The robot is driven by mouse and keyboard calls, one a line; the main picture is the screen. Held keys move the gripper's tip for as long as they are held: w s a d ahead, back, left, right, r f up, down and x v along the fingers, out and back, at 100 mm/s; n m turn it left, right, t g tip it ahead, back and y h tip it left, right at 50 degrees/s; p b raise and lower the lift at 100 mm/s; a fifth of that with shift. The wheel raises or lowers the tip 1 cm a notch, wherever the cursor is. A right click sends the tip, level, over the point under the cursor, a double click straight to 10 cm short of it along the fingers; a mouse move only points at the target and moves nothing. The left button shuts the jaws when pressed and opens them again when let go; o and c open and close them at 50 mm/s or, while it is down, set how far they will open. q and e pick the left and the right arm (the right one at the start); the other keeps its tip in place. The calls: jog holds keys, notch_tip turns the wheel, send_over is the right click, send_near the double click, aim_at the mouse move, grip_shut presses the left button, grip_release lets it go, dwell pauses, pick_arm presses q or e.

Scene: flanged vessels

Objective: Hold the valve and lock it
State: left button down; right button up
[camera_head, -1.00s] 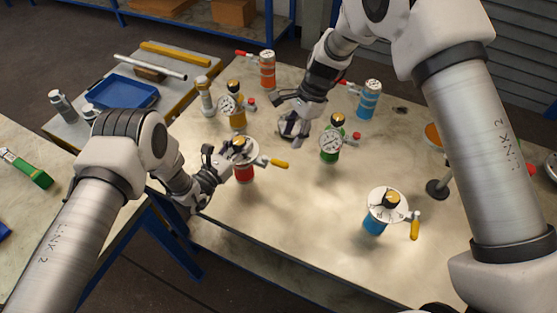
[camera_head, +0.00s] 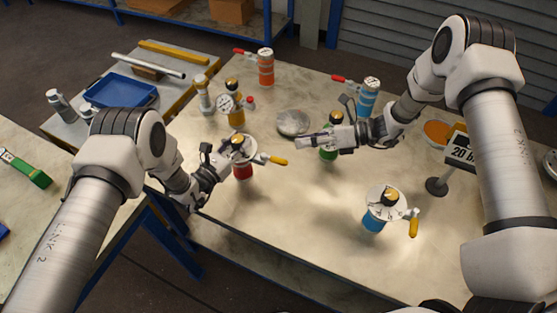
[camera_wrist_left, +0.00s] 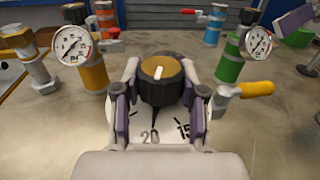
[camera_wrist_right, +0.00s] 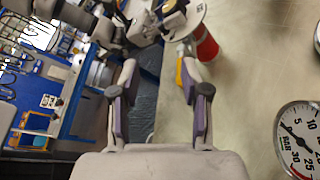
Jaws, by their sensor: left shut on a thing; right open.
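The red vessel (camera_head: 244,173) stands on the table with a white dial flange, a black-and-gold knob on top and a yellow valve handle (camera_head: 278,161) pointing right. My left gripper (camera_head: 232,155) is shut on the knob (camera_wrist_left: 160,80); the dial (camera_wrist_left: 150,132) shows beneath it in the left wrist view. My right gripper (camera_head: 305,143) is open and empty, pointing left toward the yellow handle from the right.
The green vessel (camera_head: 328,154) is partly hidden by my right gripper; its gauge (camera_wrist_right: 298,138) is close in the right wrist view. A yellow vessel (camera_head: 236,116), an orange one (camera_head: 266,70) and blue ones (camera_head: 372,222) stand around.

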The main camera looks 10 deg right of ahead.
jog(key=m+t, duration=0.1)
jog(key=m, duration=0.1)
send_near(278, 160)
jog(key=x, duration=1)
jog(key=shift+f, duration=0.4)
grip_shut()
